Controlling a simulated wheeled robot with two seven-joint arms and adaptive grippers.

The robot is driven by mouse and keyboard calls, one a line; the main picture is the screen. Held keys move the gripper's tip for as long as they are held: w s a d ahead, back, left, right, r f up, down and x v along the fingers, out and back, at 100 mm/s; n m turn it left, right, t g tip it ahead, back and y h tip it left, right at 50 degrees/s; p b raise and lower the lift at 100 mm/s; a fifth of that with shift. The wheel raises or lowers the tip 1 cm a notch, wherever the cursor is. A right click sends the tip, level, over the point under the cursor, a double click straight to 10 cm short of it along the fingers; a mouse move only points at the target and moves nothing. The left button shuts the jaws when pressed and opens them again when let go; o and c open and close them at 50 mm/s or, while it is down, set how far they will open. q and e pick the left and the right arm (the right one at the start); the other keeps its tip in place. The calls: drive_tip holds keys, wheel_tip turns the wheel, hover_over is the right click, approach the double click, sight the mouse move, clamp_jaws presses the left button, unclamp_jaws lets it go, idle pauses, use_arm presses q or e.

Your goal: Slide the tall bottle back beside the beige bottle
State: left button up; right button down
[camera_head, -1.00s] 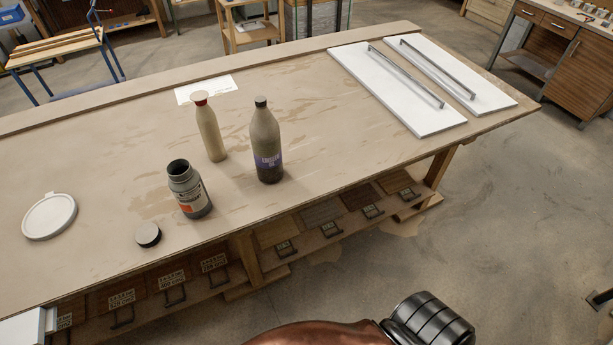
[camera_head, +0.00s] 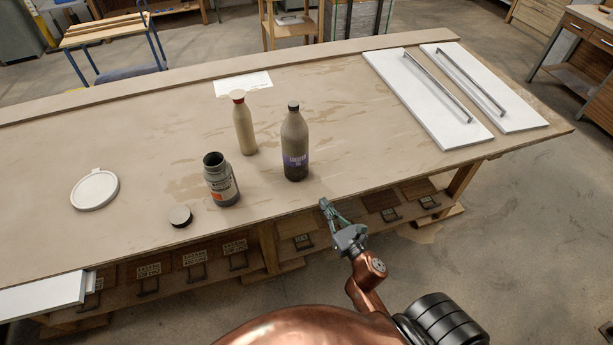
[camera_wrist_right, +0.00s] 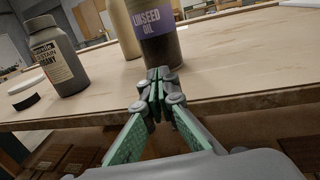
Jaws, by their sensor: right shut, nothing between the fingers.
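The tall bottle (camera_head: 295,148), dark with a purple linseed oil label, stands upright on the bench near its front edge. The beige bottle (camera_head: 244,128) with a red cap stands upright behind it and to its left, with a gap between them. My right gripper (camera_head: 325,205) is shut and empty at the bench's front edge, in front and to the right of the tall bottle. In the right wrist view the shut fingertips (camera_wrist_right: 158,78) overlap the lower part of the tall bottle (camera_wrist_right: 160,40); I cannot tell if they touch it. My left gripper is not in view.
A grey open stain bottle (camera_head: 221,182) stands left of the tall bottle, with a black cap (camera_head: 180,216) before it. A white lid (camera_head: 95,190) lies further left. White panels with handles (camera_head: 430,98) lie at the right. Bench top between is clear.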

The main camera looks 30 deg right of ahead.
sight(302, 171)
drive_tip(key=w, duration=0.4)
drive_tip(key=w+p, duration=0.1)
drive_tip(key=w, duration=0.4)
drive_tip(key=w+d, duration=0.1)
drive_tip(key=w, duration=0.3)
drive_tip(key=shift+w+p, duration=0.3)
drive_tip(key=w+b, duration=0.1)
drive_tip(key=w, duration=0.2)
drive_tip(key=w+b, duration=0.2)
drive_tip(key=w, duration=0.2)
drive_tip(key=w+b, duration=0.1)
drive_tip(key=w, duration=0.2)
drive_tip(key=shift+w+d+f, duration=0.15)
drive_tip(key=shift+w+d, duration=0.15)
drive_tip(key=shift+d, duration=0.05)
drive_tip(key=shift+w, duration=0.25)
drive_tip(key=shift+s, duration=0.15)
